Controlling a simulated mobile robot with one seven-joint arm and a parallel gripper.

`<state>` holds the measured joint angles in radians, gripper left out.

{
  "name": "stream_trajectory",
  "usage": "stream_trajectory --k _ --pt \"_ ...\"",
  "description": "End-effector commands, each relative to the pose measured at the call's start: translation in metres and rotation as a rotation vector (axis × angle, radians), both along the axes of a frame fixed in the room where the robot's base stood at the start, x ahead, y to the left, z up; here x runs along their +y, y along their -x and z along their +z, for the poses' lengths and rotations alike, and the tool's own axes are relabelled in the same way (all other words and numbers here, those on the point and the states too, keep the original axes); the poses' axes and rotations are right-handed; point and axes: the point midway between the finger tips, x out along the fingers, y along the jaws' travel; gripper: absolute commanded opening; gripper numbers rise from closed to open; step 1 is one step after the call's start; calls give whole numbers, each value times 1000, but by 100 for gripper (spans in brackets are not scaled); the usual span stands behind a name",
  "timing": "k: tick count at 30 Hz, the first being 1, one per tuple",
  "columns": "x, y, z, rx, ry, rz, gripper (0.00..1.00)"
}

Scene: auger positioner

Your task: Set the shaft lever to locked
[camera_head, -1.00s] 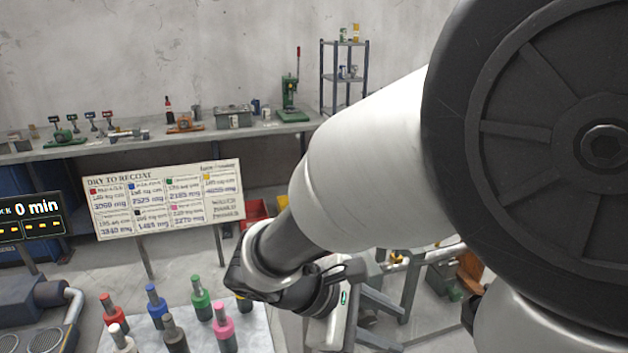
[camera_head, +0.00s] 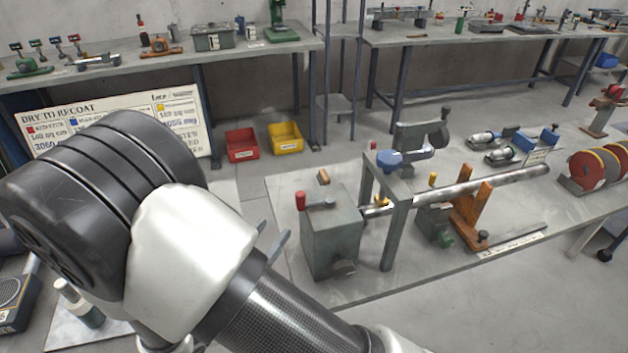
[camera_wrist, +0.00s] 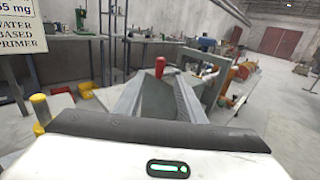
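A grey machine (camera_head: 332,240) stands on the bench in the middle of the head view. A lever with a red upright grip (camera_head: 301,200) lies across its top. A long metal shaft (camera_head: 490,188) runs right from the machine. A blue knob (camera_head: 390,160) and a small yellow grip (camera_head: 432,180) are further along; no label shows which is the shaft lever. My gripper (camera_head: 272,238) is left of the machine, its two fingers apart and empty. In the wrist view my gripper (camera_wrist: 160,80) also shows open fingers, with the red grip (camera_wrist: 160,67) beyond them.
A grey frame (camera_head: 397,225) stands beside the machine, and an orange stand (camera_head: 472,215) supports the shaft. A red bin (camera_head: 242,144) and a yellow bin (camera_head: 286,136) lie behind.

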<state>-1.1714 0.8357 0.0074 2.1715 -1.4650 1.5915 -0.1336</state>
Motion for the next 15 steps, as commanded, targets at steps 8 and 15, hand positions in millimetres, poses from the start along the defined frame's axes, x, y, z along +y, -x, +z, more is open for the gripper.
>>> stream_trajectory --k 8,15 --pt "-27 -44 1 0 0 -8 36" --pt "-53 -90 1 0 0 -8 36"
